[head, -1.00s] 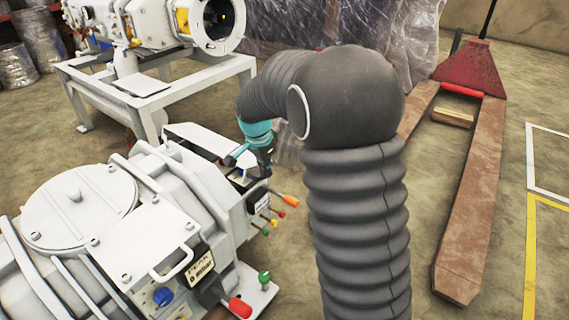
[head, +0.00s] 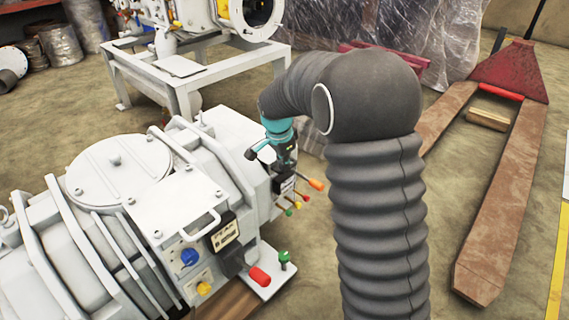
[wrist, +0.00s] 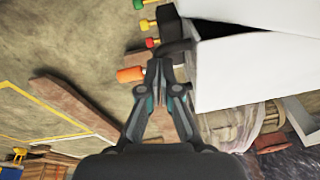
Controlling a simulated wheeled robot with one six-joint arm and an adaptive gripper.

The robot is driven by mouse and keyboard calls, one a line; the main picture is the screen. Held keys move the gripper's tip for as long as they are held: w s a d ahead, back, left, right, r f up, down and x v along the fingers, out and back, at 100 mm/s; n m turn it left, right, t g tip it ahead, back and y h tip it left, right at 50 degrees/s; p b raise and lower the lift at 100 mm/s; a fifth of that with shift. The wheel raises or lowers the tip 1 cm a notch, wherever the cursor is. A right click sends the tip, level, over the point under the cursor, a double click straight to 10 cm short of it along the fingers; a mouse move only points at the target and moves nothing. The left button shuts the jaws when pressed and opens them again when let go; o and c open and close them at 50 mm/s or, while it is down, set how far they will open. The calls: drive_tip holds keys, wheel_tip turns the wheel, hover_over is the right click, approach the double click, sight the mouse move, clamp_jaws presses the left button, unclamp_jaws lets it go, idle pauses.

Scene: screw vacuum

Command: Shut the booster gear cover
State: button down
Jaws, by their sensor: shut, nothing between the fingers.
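The booster is the white ribbed machine (head: 75,240) at the lower left of the head view. Its gear cover (head: 228,128) is the white panel at its far end, beside my gripper. From the head it looks down or nearly down. In the wrist view the white cover (wrist: 265,12) shows at the upper right, with a dark gap beside its left part. I cannot tell if it is fully seated. My gripper (head: 287,160) is shut and empty, beside the right side of the gear housing; its fingertips (wrist: 158,66) meet in the wrist view. My arm hides part of the housing's far side.
Orange (head: 315,184), red, yellow and green knobs stick out close to the fingers. A white frame (head: 190,75) with another machine stands behind.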

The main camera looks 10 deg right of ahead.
drive_tip(key=shift+s+f, duration=0.3)
drive_tip(key=shift+f, duration=0.4)
drive_tip(key=s+a+r+p, duration=0.3)
drive_tip(key=s+a+r, duration=0.3)
drive_tip(key=r, duration=0.1)
drive_tip(key=shift+s+a+r, duration=0.25)
drive_tip(key=shift+a+r, duration=0.1)
